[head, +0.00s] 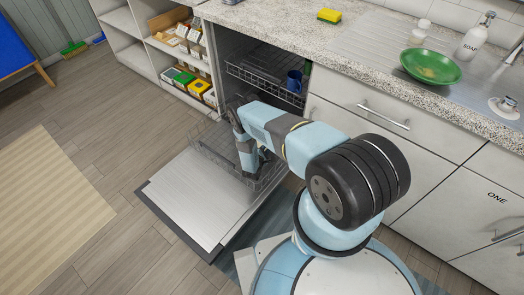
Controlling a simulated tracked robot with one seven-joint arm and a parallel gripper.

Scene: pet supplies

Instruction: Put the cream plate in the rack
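The dishwasher stands open with its door down. Its lower rack (212,150) is pulled out over the door, and its wire upper rack (262,82) is partly out above. My arm reaches to the lower rack and bends down there. My gripper (250,172) is low at the rack, mostly hidden by my own arm, so its fingers cannot be made out. I cannot make out a cream plate in this view; whether one is at my gripper is hidden.
A blue mug (294,81) is in the upper rack. The open door (190,205) juts over the floor.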

